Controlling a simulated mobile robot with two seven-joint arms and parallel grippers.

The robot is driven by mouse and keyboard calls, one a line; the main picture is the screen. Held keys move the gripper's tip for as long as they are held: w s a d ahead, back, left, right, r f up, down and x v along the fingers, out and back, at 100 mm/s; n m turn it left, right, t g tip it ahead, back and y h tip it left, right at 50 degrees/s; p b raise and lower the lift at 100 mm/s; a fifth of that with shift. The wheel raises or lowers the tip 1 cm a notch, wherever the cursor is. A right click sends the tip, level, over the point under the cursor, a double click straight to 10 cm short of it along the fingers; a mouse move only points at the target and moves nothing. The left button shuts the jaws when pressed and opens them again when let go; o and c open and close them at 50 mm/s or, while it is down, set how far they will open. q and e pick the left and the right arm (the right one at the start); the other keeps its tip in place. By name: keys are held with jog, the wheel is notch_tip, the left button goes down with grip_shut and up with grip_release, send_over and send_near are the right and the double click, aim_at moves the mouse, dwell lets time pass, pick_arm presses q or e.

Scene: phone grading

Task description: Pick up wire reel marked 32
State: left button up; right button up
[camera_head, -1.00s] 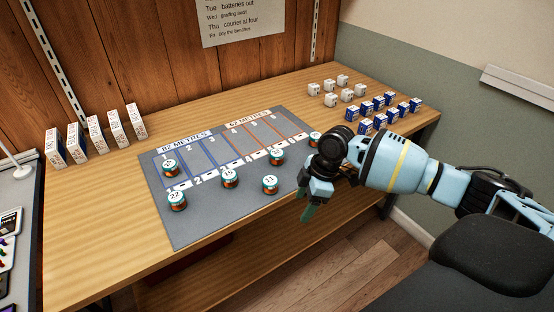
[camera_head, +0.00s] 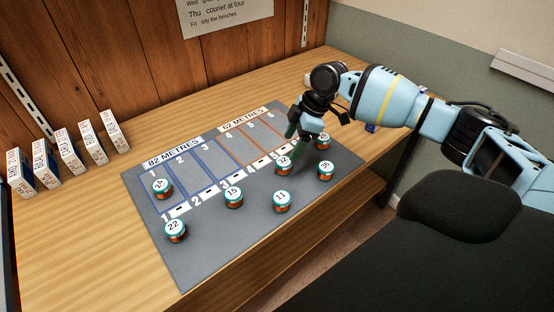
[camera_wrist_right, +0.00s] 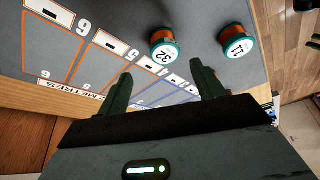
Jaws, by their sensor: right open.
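The wire reel marked 32 (camera_head: 284,162) stands upright on the grey mat (camera_head: 190,262), at the lower edge of the numbered lanes near lane 5. It has a white top, a teal rim and a copper-coloured body. It also shows in the right wrist view (camera_wrist_right: 163,48), beyond the fingertips and between their lines. My right gripper (camera_head: 297,138) is just above and behind the reel in the head view. In the right wrist view my right gripper (camera_wrist_right: 161,80) is open, with nothing between its two dark green fingers.
Reel 11 (camera_head: 282,201), reel 36 (camera_head: 325,170), reel 15 (camera_head: 233,197), reel 22 (camera_head: 176,231) and reel 24 (camera_head: 161,187) stand on the mat. White boxes (camera_head: 68,152) line the left of the table. The upper lanes are mostly clear.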

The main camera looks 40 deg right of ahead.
aim_at(285, 161)
jog(key=shift+s+a+f, duration=0.1)
jog(key=shift+a+f, duration=0.15)
jog(key=shift+f, duration=0.3)
jog(key=shift+a+f, duration=0.2)
jog(key=shift+f, duration=0.35)
jog(key=shift+a+f, duration=0.15)
jog(key=shift+f, duration=0.3)
jog(key=x, duration=0.4)
jog(key=shift+f, duration=0.25)
jog(key=shift+s, duration=0.1)
jog(key=c, duration=1.1)
pick_arm(q)
jog(key=shift+s+f, duration=0.1)
jog(key=shift+s, duration=0.6)
pick_arm(e)
jog(key=shift+o, duration=0.2)
jog(key=shift+r, duration=0.1)
